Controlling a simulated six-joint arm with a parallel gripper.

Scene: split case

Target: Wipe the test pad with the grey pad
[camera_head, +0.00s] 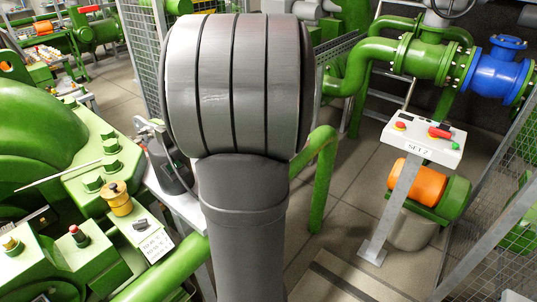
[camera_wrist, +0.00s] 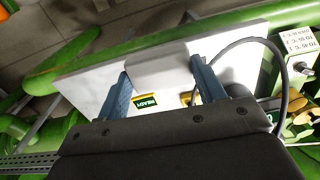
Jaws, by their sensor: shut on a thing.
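In the wrist view, my gripper (camera_wrist: 160,85) has two blue fingers, shut on a light grey block, which looks like the grey pad (camera_wrist: 158,64). The pad spans between the fingertips, over a white board (camera_wrist: 85,88). Whether the pad touches the board or hangs just above it, I cannot tell. A small green label with lettering (camera_wrist: 146,103) and a yellow-edged piece (camera_wrist: 187,99) show between the fingers. I cannot make out a separate test pad. In the head view my own arm hides the gripper and pad; part of the white board (camera_head: 185,207) shows at its left.
A dark device (camera_head: 170,165) with a cable stands on the board close to my arm; the cable (camera_wrist: 283,75) loops beside the right finger. Green machinery (camera_head: 95,160) fills the left. A white control box on a post (camera_head: 423,135) stands right, before green and blue pipes.

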